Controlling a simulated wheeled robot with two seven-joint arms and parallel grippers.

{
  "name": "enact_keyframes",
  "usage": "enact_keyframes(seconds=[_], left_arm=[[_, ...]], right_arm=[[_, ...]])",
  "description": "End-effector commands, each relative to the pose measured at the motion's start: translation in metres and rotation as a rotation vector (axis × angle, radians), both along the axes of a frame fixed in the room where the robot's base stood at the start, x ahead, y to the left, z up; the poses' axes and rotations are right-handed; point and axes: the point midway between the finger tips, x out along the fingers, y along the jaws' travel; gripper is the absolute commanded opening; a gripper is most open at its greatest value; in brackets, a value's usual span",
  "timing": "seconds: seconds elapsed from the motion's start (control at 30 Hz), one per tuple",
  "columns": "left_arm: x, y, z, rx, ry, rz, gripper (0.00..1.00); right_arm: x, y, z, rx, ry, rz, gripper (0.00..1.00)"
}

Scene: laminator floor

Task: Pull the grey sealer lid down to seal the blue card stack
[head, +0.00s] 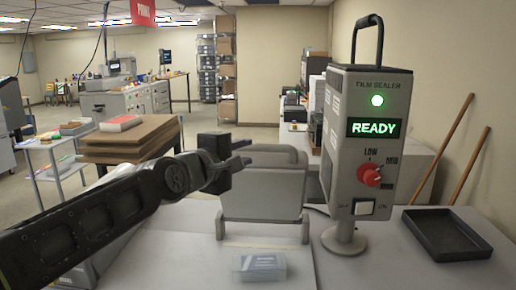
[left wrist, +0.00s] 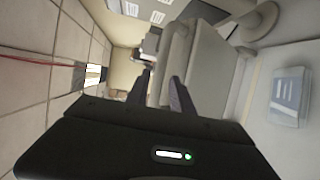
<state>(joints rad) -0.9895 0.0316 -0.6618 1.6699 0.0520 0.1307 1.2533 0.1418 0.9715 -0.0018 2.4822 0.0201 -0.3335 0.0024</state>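The grey sealer lid (head: 262,192) stands raised behind the card stack. The blue card stack (head: 259,266) lies on the table in front of the lid, and it also shows at the right of the left wrist view (left wrist: 289,97). My left gripper (head: 243,154) is beside the upper left corner of the lid, with its fingers apart and nothing held. In the left wrist view the two fingers (left wrist: 160,82) are open, and the lid (left wrist: 205,65) shows just beyond them. I cannot tell whether they touch it. My right gripper is out of view.
The film sealer unit (head: 365,150) stands right of the lid, with a green READY display, a red knob and a black top handle. A black tray (head: 446,236) lies farther right. A cart with brown boards (head: 130,142) stands behind my left arm. The front table is mostly clear.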

Motion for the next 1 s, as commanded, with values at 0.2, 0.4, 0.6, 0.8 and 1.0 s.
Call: enact_keyframes(seconds=[0.2, 0.4, 0.6, 0.8, 1.0], left_arm=[[0.014, -0.004, -0.004, 0.002, 0.003, 0.003, 0.28], [0.038, -0.014, -0.008, 0.003, 0.004, 0.003, 0.28], [0.060, -0.025, -0.011, 0.001, 0.003, 0.001, 0.28], [0.067, -0.028, -0.011, 0.001, 0.002, -0.001, 0.28], [0.067, -0.028, -0.011, -0.001, 0.001, -0.002, 0.28]], right_arm=[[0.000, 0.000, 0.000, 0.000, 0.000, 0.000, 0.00], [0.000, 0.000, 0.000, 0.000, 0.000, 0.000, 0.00], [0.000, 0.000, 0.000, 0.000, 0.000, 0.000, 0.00], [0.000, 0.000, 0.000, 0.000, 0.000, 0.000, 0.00], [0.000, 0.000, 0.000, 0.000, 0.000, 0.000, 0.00]])
